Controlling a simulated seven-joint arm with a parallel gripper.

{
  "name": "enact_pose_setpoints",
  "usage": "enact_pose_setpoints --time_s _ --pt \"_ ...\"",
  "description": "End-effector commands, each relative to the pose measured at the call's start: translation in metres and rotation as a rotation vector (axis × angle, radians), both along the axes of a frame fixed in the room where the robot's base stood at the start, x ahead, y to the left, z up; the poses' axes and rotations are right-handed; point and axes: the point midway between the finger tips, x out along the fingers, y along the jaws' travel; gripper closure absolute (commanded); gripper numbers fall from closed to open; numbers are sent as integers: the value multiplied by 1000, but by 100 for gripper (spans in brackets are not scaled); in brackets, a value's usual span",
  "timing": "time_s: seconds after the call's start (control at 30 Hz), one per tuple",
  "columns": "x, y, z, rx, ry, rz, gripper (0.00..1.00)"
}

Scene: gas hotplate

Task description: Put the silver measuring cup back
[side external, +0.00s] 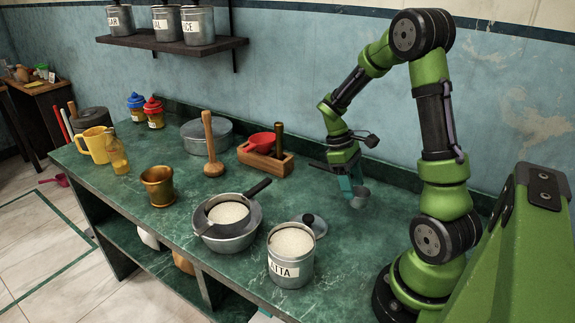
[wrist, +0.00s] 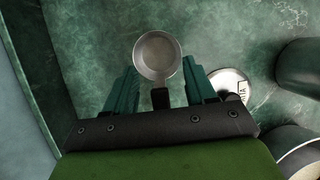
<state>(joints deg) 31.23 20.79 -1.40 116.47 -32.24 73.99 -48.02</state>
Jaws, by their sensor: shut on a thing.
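The silver measuring cup (side external: 361,197) is a small round metal cup at the back right of the counter, below my gripper (side external: 347,184). In the wrist view the cup (wrist: 158,56) faces the camera with its open, empty bowl. Its dark handle runs back between the teal fingers of my gripper (wrist: 160,92), which are shut on it. The cup is low over the green counter; I cannot tell whether it touches. A wooden box (side external: 262,161) stands to the left of my gripper and holds a red measuring cup (side external: 262,142) and a dark upright handle.
The atta canister (side external: 291,270) stands open at the front, its lid (side external: 308,222) behind it. A sieve of flour (side external: 228,212) rests on a metal bowl (side external: 230,240). A wooden masher (side external: 211,150) and grey pot (side external: 206,133) are left of the box. Counter around the cup is clear.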

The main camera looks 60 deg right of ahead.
Motion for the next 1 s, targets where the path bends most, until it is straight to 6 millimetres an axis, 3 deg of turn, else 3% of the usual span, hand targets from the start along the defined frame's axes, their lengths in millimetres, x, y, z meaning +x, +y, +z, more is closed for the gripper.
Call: enact_pose_setpoints --time_s 0.1,0.3,0.6,1.0 --pt "22 -18 -4 1 1 -2 77" --pt "39 -32 -5 1 1 0 77" --pt "40 -32 -38 3 3 0 77" --pt "40 -32 -43 1 1 0 77"
